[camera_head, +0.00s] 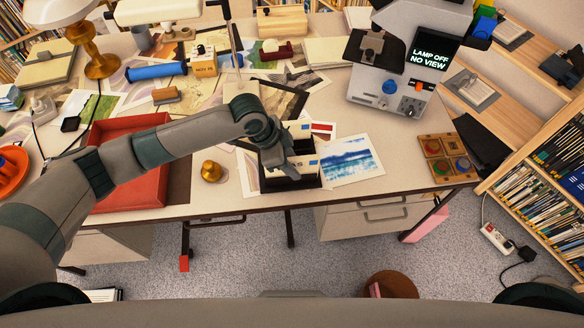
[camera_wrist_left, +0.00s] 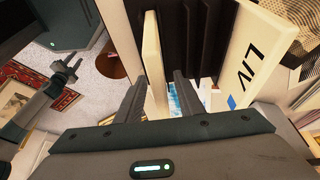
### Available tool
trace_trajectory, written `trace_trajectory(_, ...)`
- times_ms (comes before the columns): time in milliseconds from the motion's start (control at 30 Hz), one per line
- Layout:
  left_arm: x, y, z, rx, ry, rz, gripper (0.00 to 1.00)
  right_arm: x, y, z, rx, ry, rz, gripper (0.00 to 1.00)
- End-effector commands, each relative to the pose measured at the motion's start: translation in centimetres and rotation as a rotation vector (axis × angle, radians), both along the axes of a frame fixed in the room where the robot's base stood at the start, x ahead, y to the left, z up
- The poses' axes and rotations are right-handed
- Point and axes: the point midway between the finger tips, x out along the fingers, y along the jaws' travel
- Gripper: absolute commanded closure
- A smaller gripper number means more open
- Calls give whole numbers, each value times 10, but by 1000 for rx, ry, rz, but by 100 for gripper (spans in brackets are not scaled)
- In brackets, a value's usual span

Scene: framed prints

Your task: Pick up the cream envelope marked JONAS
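A black upright holder (camera_head: 305,182) stands at the table's front edge with pale envelopes in it. My left gripper (camera_head: 284,160) is over it, pointing down. In the left wrist view my left gripper (camera_wrist_left: 157,88) is open, its fingers on either side of a cream envelope (camera_wrist_left: 153,45) seen edge-on. A gap shows between that envelope and the right-hand finger. Its face and any name are hidden. No JONAS mark is readable. My right gripper (camera_wrist_left: 68,68) shows small, apart from the envelopes, its fingers spread.
A red tray (camera_head: 130,190) lies left of the holder, under my left arm. A brass knob-like weight (camera_head: 211,171) stands between them. A blue seascape print (camera_head: 350,160) lies just right of the holder. A grey viewer (camera_head: 395,75) stands at the back right.

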Motion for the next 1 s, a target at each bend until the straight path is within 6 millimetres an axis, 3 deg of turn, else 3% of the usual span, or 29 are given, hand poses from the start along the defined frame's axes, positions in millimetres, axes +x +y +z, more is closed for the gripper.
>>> trace_trajectory(767,0,0,-5,0,0,0,66,0,5,3,5,0,-2,69)
trace_trajectory(933,0,0,-5,0,0,0,100,0,5,3,5,0,-1,69)
trace_trajectory(1000,0,0,-5,0,0,0,100,0,5,3,5,0,-1,69)
